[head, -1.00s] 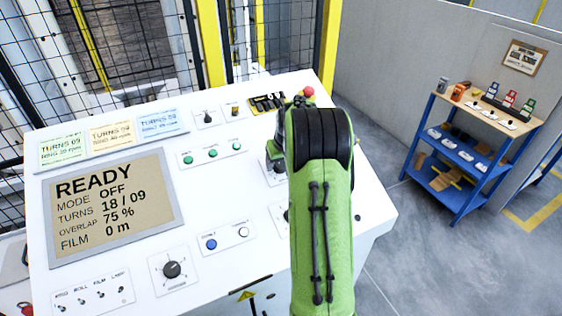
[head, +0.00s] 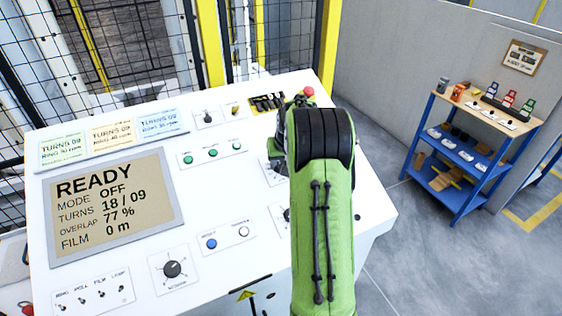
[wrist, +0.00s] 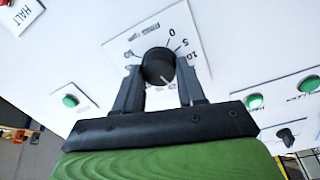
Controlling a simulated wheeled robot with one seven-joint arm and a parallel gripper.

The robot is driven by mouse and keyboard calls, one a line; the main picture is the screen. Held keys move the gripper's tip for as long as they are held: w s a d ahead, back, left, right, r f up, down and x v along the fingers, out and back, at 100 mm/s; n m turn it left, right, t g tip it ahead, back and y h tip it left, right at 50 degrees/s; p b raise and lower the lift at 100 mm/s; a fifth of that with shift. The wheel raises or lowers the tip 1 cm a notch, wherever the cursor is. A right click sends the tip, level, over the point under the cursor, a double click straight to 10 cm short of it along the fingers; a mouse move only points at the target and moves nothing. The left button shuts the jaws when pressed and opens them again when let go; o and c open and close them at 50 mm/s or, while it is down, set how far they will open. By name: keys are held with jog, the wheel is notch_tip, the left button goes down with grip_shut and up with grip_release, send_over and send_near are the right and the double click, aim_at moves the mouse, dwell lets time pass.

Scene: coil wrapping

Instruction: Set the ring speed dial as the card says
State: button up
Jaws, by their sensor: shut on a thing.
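The ring speed dial (wrist: 158,64) is a round black knob on a white plate marked "RING rpm". The scale shows 0, 5 and 10 to the right of the knob and what looks like 20 at left. My gripper (wrist: 157,76) is shut on the dial, one finger on each side. A pale pointer line on the knob points down in the wrist view, towards my palm; scale marks there are hidden. In the head view my arm hides the dial. Three cards, green (head: 62,150), yellow (head: 112,134) and blue (head: 162,124), read "TURNS 09"; their ring rpm lines are too small to read surely.
The panel screen (head: 115,205) reads READY, mode OFF, turns 18 / 09, overlap 77 %, film 0 m. Another black knob (head: 172,268) and several buttons and toggles sit on the console (head: 235,180). A red button (head: 308,91) is at the back. A blue shelf (head: 462,160) stands right.

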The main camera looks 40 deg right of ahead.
jog(key=m, duration=0.7)
jog(key=shift+s+d, duration=0.1)
jog(key=m+p, duration=0.1)
jog(key=m, duration=0.5)
jog(key=shift+f+m+y, duration=0.1)
jog(key=shift+m+y, duration=0.2)
dwell(0.4)
jog(key=o, duration=1.1)
jog(key=shift+c, duration=0.2)
jog(key=v, duration=1.5)
jog(key=shift+s+r, duration=0.15)
jog(key=shift+r, duration=0.25)
